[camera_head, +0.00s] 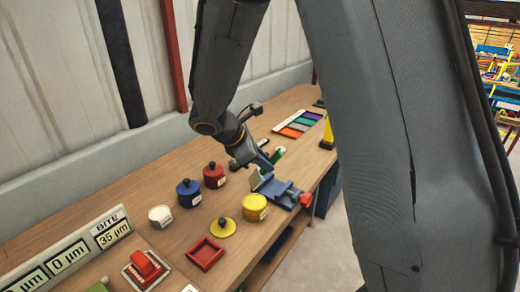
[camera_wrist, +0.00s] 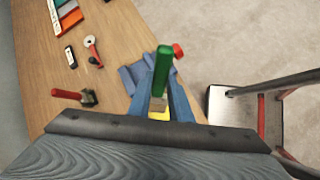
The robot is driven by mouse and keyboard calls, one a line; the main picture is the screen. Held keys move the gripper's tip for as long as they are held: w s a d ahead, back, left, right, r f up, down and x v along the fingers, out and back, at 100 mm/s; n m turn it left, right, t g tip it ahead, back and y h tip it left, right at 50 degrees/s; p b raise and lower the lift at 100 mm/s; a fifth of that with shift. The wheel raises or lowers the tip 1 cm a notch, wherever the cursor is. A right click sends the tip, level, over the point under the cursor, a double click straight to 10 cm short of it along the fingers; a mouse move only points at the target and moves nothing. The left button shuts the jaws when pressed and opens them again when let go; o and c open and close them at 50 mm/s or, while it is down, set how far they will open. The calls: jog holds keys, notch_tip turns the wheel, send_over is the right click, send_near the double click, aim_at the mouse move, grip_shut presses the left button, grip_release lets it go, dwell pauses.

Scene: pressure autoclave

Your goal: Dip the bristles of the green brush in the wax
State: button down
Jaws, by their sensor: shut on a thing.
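My gripper (camera_head: 262,160) is above the far part of the bench, behind the blue vise, and is shut on the green brush (camera_head: 279,154). In the wrist view the green handle (camera_wrist: 162,68) sticks out between the blue fingers (camera_wrist: 161,90). A pale part, perhaps the bristles (camera_wrist: 158,103), shows at its near end. The yellow pot (camera_head: 255,208) has no knobbed lid on it and looks open; a yellow lid (camera_head: 222,228) lies beside it. I cannot read which pot holds wax.
Red (camera_head: 214,176), blue (camera_head: 188,194) and white (camera_head: 160,216) pots stand along the bench. The blue vise (camera_head: 277,190) is between my gripper and the yellow pot. A red tray (camera_head: 205,253) lies at the front. Colour swatches (camera_head: 298,126) lie at the far end.

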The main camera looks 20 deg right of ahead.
aim_at(263, 179)
jog(key=shift+w+f, duration=0.15)
jog(key=shift+f+b, duration=2.5)
jog(key=shift+f, duration=0.3)
jog(key=shift+f+b, duration=0.3)
jog(key=shift+f, duration=0.2)
jog(key=shift+r, duration=0.1)
jog(key=shift+r+p, duration=2.9)
jog(key=shift+r, duration=0.55)
